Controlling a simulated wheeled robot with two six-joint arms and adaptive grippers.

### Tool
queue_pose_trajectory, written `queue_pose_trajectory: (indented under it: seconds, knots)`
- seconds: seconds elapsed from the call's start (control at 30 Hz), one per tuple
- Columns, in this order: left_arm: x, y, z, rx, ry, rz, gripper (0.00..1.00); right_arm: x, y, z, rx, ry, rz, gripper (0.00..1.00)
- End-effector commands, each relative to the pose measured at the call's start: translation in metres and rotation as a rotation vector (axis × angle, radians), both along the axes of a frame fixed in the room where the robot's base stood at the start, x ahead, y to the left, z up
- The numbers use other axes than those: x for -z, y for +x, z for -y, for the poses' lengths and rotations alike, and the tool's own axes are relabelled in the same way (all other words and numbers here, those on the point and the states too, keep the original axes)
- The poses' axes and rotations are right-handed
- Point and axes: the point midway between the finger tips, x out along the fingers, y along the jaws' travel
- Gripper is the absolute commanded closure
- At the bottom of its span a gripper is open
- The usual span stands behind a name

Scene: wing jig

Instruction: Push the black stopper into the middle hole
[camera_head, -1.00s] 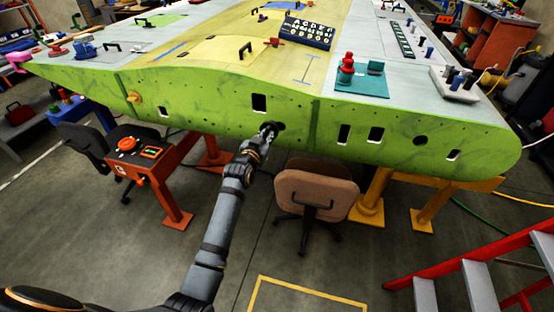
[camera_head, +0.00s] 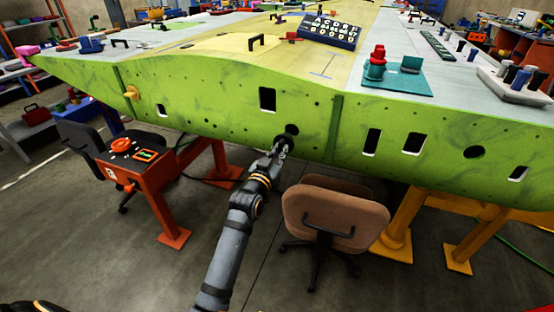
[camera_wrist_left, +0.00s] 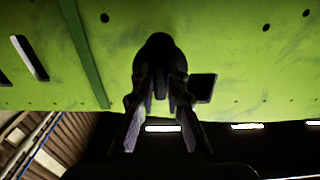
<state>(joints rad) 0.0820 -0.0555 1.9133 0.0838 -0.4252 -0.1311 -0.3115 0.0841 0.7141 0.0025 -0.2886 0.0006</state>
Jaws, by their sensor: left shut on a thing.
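The green wing side (camera_head: 215,110) stands in front of me. My left gripper (camera_head: 284,143) reaches up to it from below, near the middle. It is shut on the black stopper (camera_head: 292,130), a dark round piece at its fingertips against the panel. In the left wrist view the stopper (camera_wrist_left: 158,48) sits at the tips of my gripper (camera_wrist_left: 160,85), over the green surface. The middle hole is not seen apart from the stopper; how deep the stopper sits I cannot tell. My right gripper is not in view.
A rectangular cut-out (camera_head: 267,99) is just above left of the gripper. More cut-outs (camera_head: 370,141) and a round hole (camera_head: 474,152) lie to the right. A brown chair (camera_head: 335,220) stands close right of my arm. An orange control stand (camera_head: 150,178) is at left.

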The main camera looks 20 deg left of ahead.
Motion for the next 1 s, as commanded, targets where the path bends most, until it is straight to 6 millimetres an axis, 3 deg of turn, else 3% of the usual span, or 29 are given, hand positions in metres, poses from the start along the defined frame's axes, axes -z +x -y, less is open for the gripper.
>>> queue_pose_trajectory:
  seconds: [0.33, 1.0]
  knots:
    - [0.001, 0.028, 0.001, -0.001, 0.001, 0.000, 1.00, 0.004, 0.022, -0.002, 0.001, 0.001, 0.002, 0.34]
    - [0.000, 0.031, 0.001, 0.000, 0.000, 0.000, 1.00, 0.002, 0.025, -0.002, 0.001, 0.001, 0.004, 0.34]
